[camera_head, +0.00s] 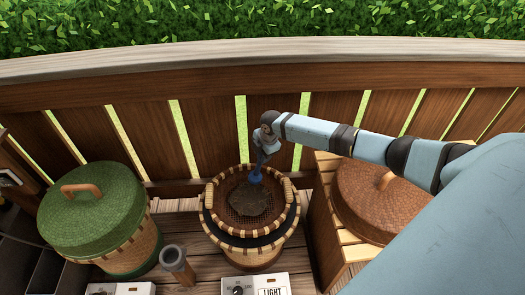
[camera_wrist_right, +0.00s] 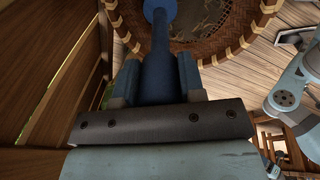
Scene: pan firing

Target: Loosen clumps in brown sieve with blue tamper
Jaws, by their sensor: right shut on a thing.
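The brown sieve (camera_head: 228,201) is a round woven basket with a light laced rim and a side handle, sitting on top of a wider basket-like stand. A dark clump (camera_head: 247,200) lies on its mesh. My right gripper (camera_head: 266,150) is above the sieve's back edge, shut on the blue tamper (camera_head: 255,175), which points down into the sieve near the clump. In the right wrist view the tamper (camera_wrist_right: 158,60) stands between the two fingers, and its round head is over the sieve (camera_wrist_right: 215,48). Whether the head touches the clump is unclear. My left gripper is not in view.
A green-lidded basket (camera_head: 92,210) stands at left and a brown-lidded basket (camera_head: 382,200) on a wooden crate at right. A grey cup-like post (camera_head: 177,263) and a control panel (camera_head: 255,287) are in front. A wooden fence (camera_head: 205,130) runs close behind.

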